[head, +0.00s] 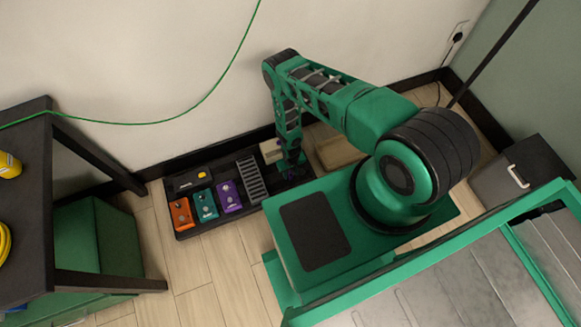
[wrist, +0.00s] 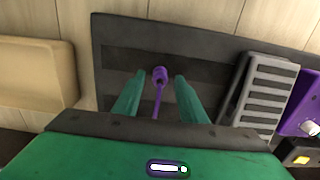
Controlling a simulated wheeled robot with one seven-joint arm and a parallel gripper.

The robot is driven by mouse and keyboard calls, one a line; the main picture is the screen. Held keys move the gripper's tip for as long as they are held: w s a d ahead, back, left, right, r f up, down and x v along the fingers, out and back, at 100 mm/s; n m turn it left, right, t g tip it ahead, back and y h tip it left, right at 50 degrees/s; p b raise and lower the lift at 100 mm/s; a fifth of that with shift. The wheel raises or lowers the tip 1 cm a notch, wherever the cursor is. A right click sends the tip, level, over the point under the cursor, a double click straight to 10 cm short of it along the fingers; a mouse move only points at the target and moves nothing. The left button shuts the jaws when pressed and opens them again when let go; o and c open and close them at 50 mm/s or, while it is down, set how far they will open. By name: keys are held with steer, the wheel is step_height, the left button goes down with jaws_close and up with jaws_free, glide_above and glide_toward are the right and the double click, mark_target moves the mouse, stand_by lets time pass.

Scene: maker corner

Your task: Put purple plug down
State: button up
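The purple plug (wrist: 159,76) shows in the wrist view between the two green fingers of my gripper (wrist: 158,88). Its thin purple stem or cable runs back toward the gripper's palm. A gap shows on each side of the plug, so the fingers stand open and apart from it. Behind the plug is a bare part of the black pedal board (wrist: 118,45); I cannot tell whether the plug touches it. In the head view my gripper (head: 291,168) is low over the board's right end, and the plug is too small to make out clearly.
On the board (head: 188,234) stand an orange pedal (head: 182,214), a teal pedal (head: 204,205), a purple pedal (head: 229,196), a black pedal (head: 189,181) and a grey ridged pedal (head: 252,180). A beige block (wrist: 35,75) lies beside the board. A dark table (head: 35,190) stands left.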

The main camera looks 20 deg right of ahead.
mark_target(291, 175)
steer(key=w+d+r, duration=0.2)
steer(key=w+r, duration=0.2)
steer(key=r, duration=0.7)
steer(key=w+d+r+h, duration=0.1)
steer(key=w+d+r, duration=0.15)
steer(key=r, duration=0.85)
steer(key=w+d+r, duration=0.2)
steer(key=w+r, duration=0.2)
steer(key=r, duration=0.6)
steer(key=d+r+m, duration=0.1)
steer(key=d+r, duration=0.3)
steer(key=r, duration=0.8)
steer(key=d+r+m, duration=0.1)
steer(key=d+r, duration=0.3)
steer(key=r, duration=0.7)
steer(key=s+d+r+m, duration=0.1)
steer(key=s+d+r, duration=0.2)
steer(key=s+r, duration=0.55)
steer(key=s+d+r+m, duration=0.15)
steer(key=s+r, duration=0.35)
steer(key=r, duration=0.7)
steer(key=s+a+r+m, duration=0.1)
steer(key=s+r, duration=0.3)
steer(key=s, duration=0.6)
steer(key=s+a+r+m+y, duration=0.1)
steer(key=s+r, duration=0.4)
steer(key=s, duration=0.5)
steer(key=shift+s, duration=0.2)
